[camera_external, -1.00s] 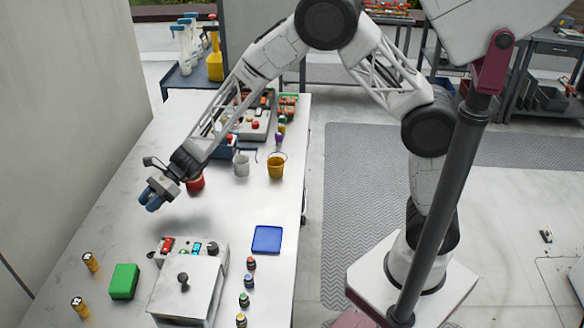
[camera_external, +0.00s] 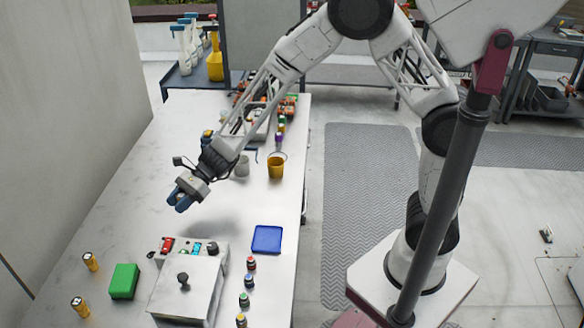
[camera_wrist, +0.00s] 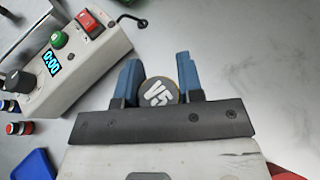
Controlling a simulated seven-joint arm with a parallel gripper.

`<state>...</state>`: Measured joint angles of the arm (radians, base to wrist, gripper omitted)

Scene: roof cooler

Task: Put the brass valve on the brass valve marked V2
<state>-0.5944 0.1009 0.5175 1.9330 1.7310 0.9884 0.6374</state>
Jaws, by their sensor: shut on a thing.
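My gripper (camera_external: 178,201) hangs above the white table, behind the box with the display. In the wrist view, my gripper's blue fingers (camera_wrist: 158,62) are shut on a brass valve (camera_wrist: 157,91) with a round top marked V5. The held valve cannot be made out in the external view. Two upright brass valves stand at the table's left: one farther back (camera_external: 90,261) and one nearer the front (camera_external: 79,307). Their markings are too small to read, so I cannot tell which is V2.
The box (camera_external: 188,285) with a knob and buttons stands below my gripper, with a green block (camera_external: 124,281) to its left. The table's left-middle is clear.

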